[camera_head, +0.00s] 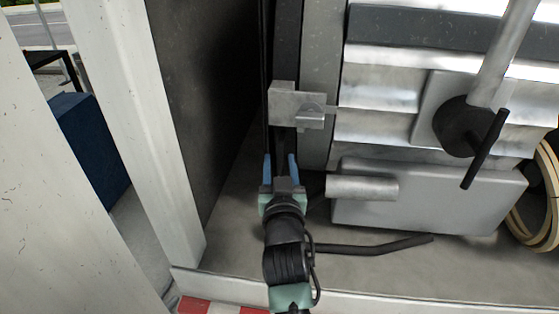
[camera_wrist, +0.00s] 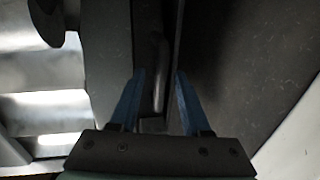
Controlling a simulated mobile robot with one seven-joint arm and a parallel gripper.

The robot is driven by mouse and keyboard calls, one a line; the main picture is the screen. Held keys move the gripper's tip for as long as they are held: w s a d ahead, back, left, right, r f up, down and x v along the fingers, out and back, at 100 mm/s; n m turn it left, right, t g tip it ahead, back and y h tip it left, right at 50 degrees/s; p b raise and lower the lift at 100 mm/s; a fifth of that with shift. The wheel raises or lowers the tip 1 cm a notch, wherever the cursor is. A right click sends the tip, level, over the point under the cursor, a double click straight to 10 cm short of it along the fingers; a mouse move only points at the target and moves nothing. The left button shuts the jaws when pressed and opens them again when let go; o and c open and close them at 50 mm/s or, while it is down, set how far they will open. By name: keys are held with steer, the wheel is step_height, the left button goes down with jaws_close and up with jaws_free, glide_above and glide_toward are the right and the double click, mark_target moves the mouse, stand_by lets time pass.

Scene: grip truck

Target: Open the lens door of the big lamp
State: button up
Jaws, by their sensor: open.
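The big lamp (camera_head: 375,125) stands at the right in the head view, with a ribbed silvery housing and a grey front frame (camera_head: 322,60). A dark upright strip (camera_head: 287,45), which looks like the edge of its lens door, runs along the frame's left side. A metal latch block (camera_head: 290,102) sits across the strip. My gripper (camera_head: 279,160) is just below the latch block, blue fingers open. In the wrist view a dark rounded upright bar (camera_wrist: 158,75) shows between the fingers of my gripper (camera_wrist: 161,80). Contact with the bar cannot be told.
A dark panel (camera_head: 205,90) stands close on the left, beside a white post (camera_head: 130,110). A grey box (camera_head: 430,200) sits under the lamp. A bent black rod (camera_head: 375,247) lies on the floor. A coiled cable (camera_head: 540,205) is at the far right. Room around my gripper is narrow.

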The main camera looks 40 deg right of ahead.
steer(key=shift+w+d, duration=0.1)
jaws_close()
stand_by(1.5)
